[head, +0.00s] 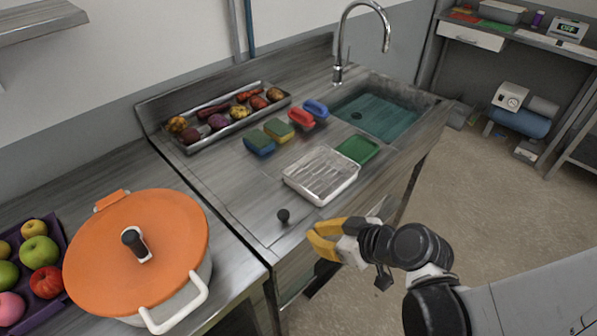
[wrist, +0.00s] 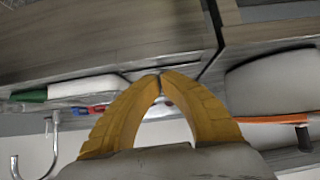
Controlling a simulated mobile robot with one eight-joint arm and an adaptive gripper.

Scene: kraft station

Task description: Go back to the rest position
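My arm reaches in from the lower right of the head view. The wrist view looks tilted, with the counter (wrist: 120,35) filling the upper part.
An orange-lidded pot (head: 170,235) and a purple fruit crate (head: 60,300) stand at left. Floor (head: 500,200) is open at right.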

